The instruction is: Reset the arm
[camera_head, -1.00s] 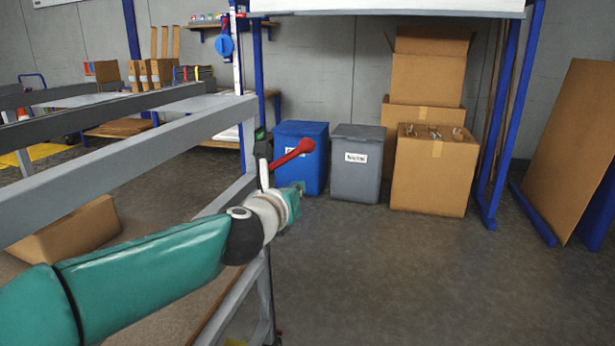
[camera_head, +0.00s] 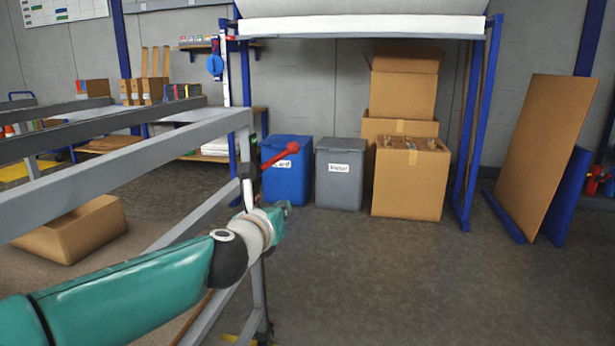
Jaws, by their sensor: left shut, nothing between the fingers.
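My left arm, in teal covers, comes in from the left in the head view. Its wrist has a black joint and a white ring. My left gripper (camera_head: 284,211) is at the end of it, small and mostly hidden behind the wrist, shut and empty. It is over the grey floor, just right of the grey metal frame (camera_head: 190,137) in the picture. No object is in it. My right gripper is not in view.
A red-handled lever (camera_head: 280,154) shows just above my wrist. Behind stand a blue bin (camera_head: 287,172), a grey bin (camera_head: 338,178) and cardboard boxes (camera_head: 411,185) under a blue-legged rack. A brown board (camera_head: 522,150) leans at right. The floor (camera_head: 400,285) in front is clear.

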